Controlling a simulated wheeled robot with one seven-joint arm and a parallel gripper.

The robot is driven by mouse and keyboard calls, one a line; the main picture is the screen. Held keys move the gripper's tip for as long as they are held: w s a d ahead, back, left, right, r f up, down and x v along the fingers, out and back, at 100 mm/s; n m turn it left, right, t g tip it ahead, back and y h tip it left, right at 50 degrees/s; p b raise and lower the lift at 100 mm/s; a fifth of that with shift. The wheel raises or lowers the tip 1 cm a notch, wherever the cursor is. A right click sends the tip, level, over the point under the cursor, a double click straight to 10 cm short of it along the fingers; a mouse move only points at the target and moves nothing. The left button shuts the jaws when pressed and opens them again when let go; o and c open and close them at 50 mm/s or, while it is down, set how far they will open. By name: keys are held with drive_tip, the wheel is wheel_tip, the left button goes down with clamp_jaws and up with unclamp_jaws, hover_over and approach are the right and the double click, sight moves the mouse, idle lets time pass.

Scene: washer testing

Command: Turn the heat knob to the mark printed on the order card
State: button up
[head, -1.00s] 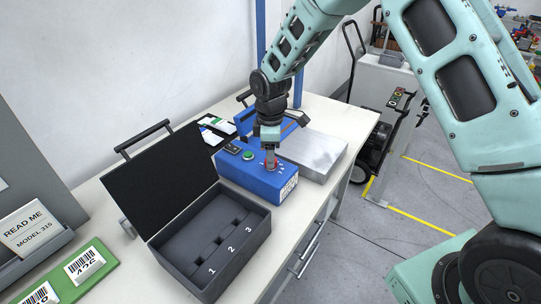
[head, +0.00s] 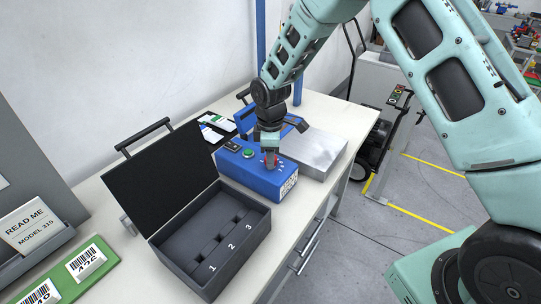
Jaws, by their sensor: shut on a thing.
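A blue control box (head: 276,184) stands on the white bench, with a green button (head: 249,154) and a small dark display (head: 233,147) on its top. My gripper (head: 269,160) points straight down over the right part of this top, shut on the heat knob, which is mostly hidden by the fingers. White scale marks show around it, too small to read. White cards (head: 215,124) lie behind the box on the left; I cannot tell from here which is the order card or read any mark on it.
An open black case (head: 255,215) with slots numbered 1, 2 and 3 stands in front of the box. A silver metal block (head: 318,150) is to the right. A green tray (head: 75,270) and a grey bin (head: 50,240) with a READ ME card are at left.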

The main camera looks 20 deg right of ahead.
drive_tip(key=shift+m, duration=0.4)
drive_tip(key=m+b, duration=0.1)
drive_tip(key=m, duration=0.3)
drive_tip(key=shift+w+m, duration=0.1)
drive_tip(key=shift+m, duration=0.3)
drive_tip(key=m, duration=0.5)
drive_tip(key=shift+r+m, duration=0.1)
drive_tip(key=shift+m, duration=0.3)
drive_tip(key=o, duration=1)
wheel_tip(320, 180, up, 17)
drive_tip(key=b, duration=0.2)
drive_tip(key=shift+r, duration=0.2)
